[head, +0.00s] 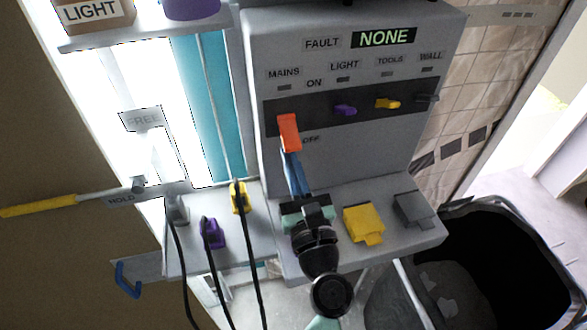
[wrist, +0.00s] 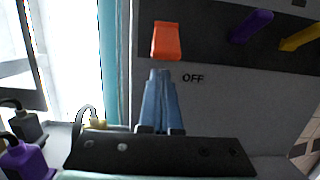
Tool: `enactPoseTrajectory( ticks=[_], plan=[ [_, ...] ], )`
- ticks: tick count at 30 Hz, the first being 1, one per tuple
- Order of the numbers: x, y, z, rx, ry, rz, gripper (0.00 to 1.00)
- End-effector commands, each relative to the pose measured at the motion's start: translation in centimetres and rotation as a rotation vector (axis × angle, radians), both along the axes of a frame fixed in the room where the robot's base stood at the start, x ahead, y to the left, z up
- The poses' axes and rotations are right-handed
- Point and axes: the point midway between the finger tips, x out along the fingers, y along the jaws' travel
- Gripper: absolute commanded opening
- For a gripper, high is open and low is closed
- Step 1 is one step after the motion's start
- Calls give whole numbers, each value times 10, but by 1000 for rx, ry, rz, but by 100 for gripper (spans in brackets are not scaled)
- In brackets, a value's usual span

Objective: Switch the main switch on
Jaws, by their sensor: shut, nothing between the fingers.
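The main switch (head: 289,132) is an orange lever under the MAINS label on the grey panel (head: 350,165). It hangs down toward the OFF mark, below the ON mark. In the wrist view the orange lever (wrist: 166,41) is just above my fingertips. My gripper (head: 290,154) has blue fingers, shut together with nothing between them. Its tips (wrist: 160,71) point up at the lever's lower end. I cannot tell whether they touch it.
Purple (head: 345,110), yellow (head: 387,103) and grey (head: 427,97) levers stand to the right. A yellow block (head: 364,224) and a grey block (head: 413,209) sit on the lower ledge. Cabled plugs, one purple (head: 213,233), stand to the left. The display (head: 384,38) reads NONE.

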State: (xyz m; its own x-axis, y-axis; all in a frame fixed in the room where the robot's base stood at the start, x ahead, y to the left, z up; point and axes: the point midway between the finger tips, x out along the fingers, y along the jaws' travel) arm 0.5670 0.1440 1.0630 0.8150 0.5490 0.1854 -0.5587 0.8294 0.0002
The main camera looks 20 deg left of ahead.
Motion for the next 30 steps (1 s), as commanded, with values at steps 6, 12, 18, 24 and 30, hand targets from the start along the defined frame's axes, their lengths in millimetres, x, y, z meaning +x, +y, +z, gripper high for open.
enactPoseTrajectory(
  ticks=[6,12,18,24,30],
  plan=[
    [-8,-4,15,-1,1,1,0],
    [-8,-5,15,-1,1,2,0],
    [-8,-5,16,-2,1,2,0],
    [-9,-5,20,-13,17,1,0],
    [-10,-6,20,-27,39,2,0]
  ],
)
